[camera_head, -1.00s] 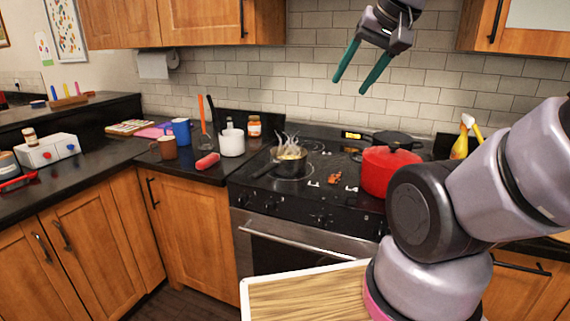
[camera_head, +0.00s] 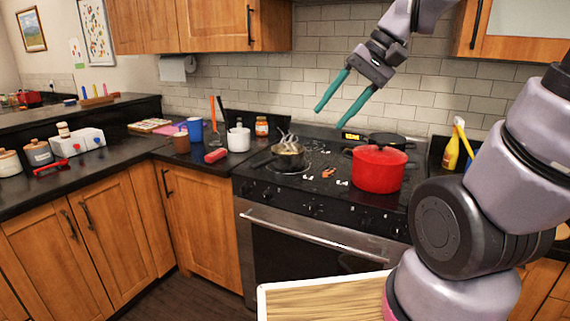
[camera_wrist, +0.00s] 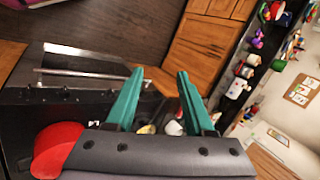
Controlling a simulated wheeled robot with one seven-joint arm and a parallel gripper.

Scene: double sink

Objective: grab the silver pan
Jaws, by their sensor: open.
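The silver pan (camera_head: 288,160) stands on the left part of the stove, with steam above it and its handle pointing to the lower left. Some yellowish food seems to be inside. My gripper (camera_head: 329,115) is open and empty, in the air above the stove, up and to the right of the pan. In the wrist view my gripper (camera_wrist: 157,75) shows two spread green fingers. A pale shape between and behind the fingers in that view may be the pan, but I cannot tell.
A red pot (camera_head: 378,170) stands on the stove right of the pan; it also shows in the wrist view (camera_wrist: 55,150). A white container (camera_head: 238,139), a jar (camera_head: 262,127), a blue mug (camera_head: 195,130) and a red item (camera_head: 216,155) crowd the counter left of the stove.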

